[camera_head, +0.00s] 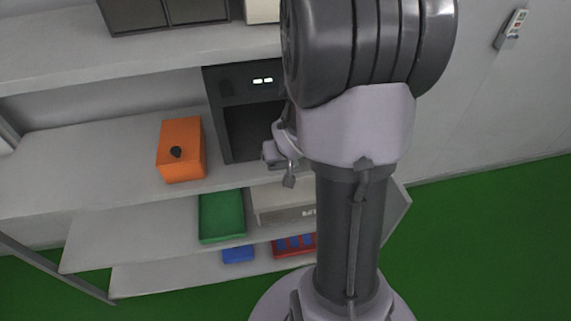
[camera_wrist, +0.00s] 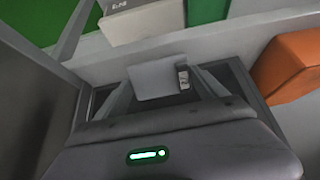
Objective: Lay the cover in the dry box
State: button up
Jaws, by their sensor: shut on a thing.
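The dry box (camera_head: 228,88) is a dark cabinet on the middle shelf, with two lit readouts above a dark, open front. My arm hides its right part in the head view. In the wrist view my gripper (camera_wrist: 160,88) is shut on a pale grey, flat piece, which I take to be the cover (camera_wrist: 152,76). A small dark-and-white patch shows at its right edge. Dark walls stand left and right of the fingers; I cannot tell how far the cover is inside the box. The cover cannot be made out in the head view.
An orange box (camera_head: 186,165) with a black knob stands left of the dry box. Lower shelves hold a green tray (camera_head: 221,217), a pale box (camera_head: 270,207), a blue bin (camera_head: 238,254) and a red tray (camera_head: 282,250). The shelf (camera_head: 80,165) is bare at left.

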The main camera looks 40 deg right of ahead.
jog(key=w+d+p, duration=0.1)
jog(key=w, duration=0.2)
jog(key=w+d+f+p, duration=0.1)
jog(key=w+d, duration=0.1)
jog(key=w+d+p, duration=0.2)
jog(key=w, duration=0.1)
jog(key=shift+w+d+f, duration=0.15)
jog(key=shift+w+f, duration=0.1)
jog(key=shift+w, duration=0.1)
jog(key=shift+w+d+f, duration=0.25)
jog(key=shift+w+d, duration=0.1)
jog(key=shift+w, duration=0.15)
jog(key=o, duration=1.3)
jog(key=shift+p, duration=0.3)
